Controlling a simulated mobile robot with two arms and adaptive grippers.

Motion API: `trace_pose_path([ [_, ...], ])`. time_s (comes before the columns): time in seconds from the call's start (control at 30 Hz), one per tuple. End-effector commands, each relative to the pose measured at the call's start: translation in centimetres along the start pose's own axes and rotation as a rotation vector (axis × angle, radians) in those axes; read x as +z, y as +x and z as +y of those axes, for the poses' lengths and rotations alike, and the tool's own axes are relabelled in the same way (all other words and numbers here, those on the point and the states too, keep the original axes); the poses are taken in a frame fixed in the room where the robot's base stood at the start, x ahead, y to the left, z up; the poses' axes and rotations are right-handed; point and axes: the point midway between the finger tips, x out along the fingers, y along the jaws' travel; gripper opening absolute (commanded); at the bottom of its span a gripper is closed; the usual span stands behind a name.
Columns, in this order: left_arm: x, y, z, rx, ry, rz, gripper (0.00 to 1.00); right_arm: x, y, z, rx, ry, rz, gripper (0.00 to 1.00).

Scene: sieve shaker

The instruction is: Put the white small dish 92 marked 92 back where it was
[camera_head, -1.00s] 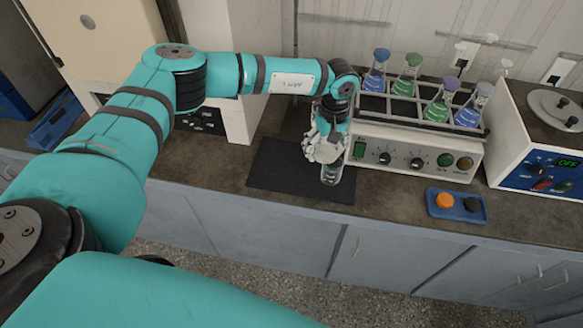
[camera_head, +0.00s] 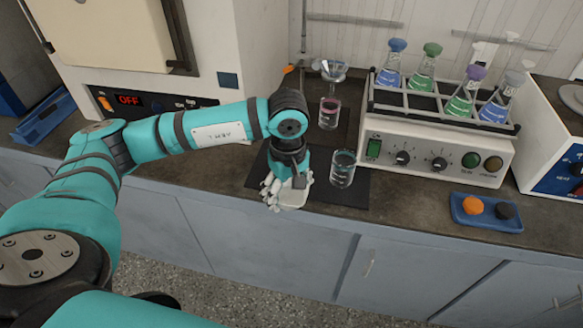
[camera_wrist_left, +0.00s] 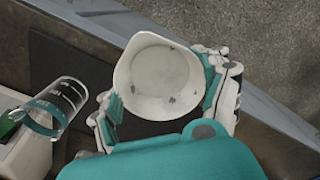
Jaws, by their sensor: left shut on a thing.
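A small white dish (camera_head: 294,199) is in my left gripper (camera_head: 284,186) near the front left of the black mat (camera_head: 345,195). In the left wrist view, the dish (camera_wrist_left: 165,78) is round, looks empty and has a few dark specks. The left gripper (camera_wrist_left: 170,95) is shut on it, with fingers on both sides. No number 92 can be read on it. I cannot tell whether the dish touches the mat. My right gripper is not in view.
A glass beaker (camera_head: 342,170) stands on the mat just right of my gripper, also in the left wrist view (camera_wrist_left: 58,104). A funnel (camera_head: 330,70) above a vessel (camera_head: 329,111) stands behind. A flask shaker (camera_head: 440,150) and a blue tray (camera_head: 485,222) are at right.

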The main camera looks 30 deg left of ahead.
Motion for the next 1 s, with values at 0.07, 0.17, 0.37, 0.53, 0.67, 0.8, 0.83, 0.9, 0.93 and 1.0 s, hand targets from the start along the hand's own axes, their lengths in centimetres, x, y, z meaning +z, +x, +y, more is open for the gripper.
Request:
trace_pose_path([
  [0.07,-1.9,-0.2,1.3,-0.002,-0.007,0.001,0.3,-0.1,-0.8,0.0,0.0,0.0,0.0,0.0],
  [0.17,-4.1,0.1,2.9,-0.001,-0.005,0.0,0.3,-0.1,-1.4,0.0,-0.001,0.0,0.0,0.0],
  [0.37,-8.0,0.7,5.6,-0.002,-0.002,-0.001,0.3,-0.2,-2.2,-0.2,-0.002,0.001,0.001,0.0],
  [0.53,-9.9,1.1,7.0,0.0,0.001,0.0,0.3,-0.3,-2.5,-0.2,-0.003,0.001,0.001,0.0],
  [0.67,-10.5,1.3,7.2,-0.001,0.002,-0.001,0.3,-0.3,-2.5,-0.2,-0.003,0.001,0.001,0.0],
  [0.8,-10.4,2.6,7.2,-0.004,0.004,-0.003,0.3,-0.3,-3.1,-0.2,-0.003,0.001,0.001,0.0],
  [0.83,-10.4,3.1,7.1,-0.005,0.004,-0.002,0.3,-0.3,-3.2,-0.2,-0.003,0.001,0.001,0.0],
  [0.9,-10.3,4.0,7.2,-0.004,0.003,-0.003,0.3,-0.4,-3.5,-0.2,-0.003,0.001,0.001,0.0],
  [0.93,-10.4,4.4,7.1,-0.004,0.002,-0.003,0.3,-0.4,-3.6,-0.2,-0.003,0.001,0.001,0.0],
  [1.0,-10.4,4.7,7.2,-0.001,0.002,-0.001,0.3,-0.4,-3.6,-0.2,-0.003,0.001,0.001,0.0],
])
